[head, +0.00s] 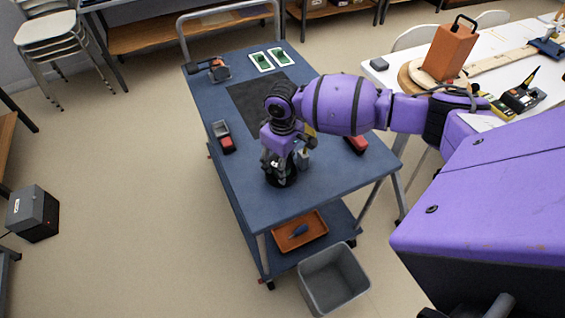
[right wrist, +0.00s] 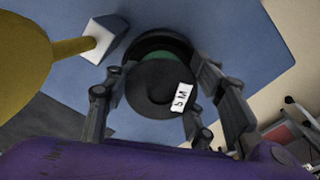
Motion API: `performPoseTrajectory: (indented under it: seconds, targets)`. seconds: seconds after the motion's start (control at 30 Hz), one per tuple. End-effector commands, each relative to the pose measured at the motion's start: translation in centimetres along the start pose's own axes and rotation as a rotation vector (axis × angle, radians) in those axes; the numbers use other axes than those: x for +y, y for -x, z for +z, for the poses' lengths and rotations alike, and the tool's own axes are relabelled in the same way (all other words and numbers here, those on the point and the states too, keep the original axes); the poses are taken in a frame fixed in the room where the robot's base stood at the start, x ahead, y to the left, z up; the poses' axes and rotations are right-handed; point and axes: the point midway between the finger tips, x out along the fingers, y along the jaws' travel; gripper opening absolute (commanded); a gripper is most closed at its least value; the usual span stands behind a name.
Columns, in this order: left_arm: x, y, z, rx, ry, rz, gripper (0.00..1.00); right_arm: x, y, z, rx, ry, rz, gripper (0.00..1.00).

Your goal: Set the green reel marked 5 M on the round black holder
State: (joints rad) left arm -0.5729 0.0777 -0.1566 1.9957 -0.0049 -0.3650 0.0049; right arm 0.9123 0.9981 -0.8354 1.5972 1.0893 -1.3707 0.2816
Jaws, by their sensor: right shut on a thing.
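My right gripper (head: 284,163) is low over the near part of the blue cart top (head: 305,200). In the right wrist view its two fingers (right wrist: 155,100) are shut on the reel, one on each side. The reel (right wrist: 150,92) shows a dark round face, a white label reading 5 M and a green band behind the face. A wider black ring (right wrist: 150,43) shows just beyond the green; it looks like the round holder, but I cannot tell whether the reel touches it. In the head view a black round base (head: 279,181) shows below the gripper. My left gripper is not in view.
A yellow thing (right wrist: 25,52) and a pale block (right wrist: 103,38) are close beside the gripper. The cart also carries a dark mat (head: 247,96), two green-and-white cards (head: 261,61) and a grey-and-red item (head: 224,136).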

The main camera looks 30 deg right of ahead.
Motion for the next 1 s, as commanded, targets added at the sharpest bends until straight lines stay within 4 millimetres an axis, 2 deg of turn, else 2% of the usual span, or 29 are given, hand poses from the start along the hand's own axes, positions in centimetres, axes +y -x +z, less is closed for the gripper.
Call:
performPoseTrajectory:
  seconds: [0.23, 1.0]
  targets:
    - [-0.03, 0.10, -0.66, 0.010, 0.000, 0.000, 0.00, 0.02, 0.11, -0.07, 0.002, 0.000, 0.000, 0.19]
    - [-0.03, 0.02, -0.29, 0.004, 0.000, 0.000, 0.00, 0.06, -0.43, -0.05, 0.001, -0.001, 0.001, 0.19]
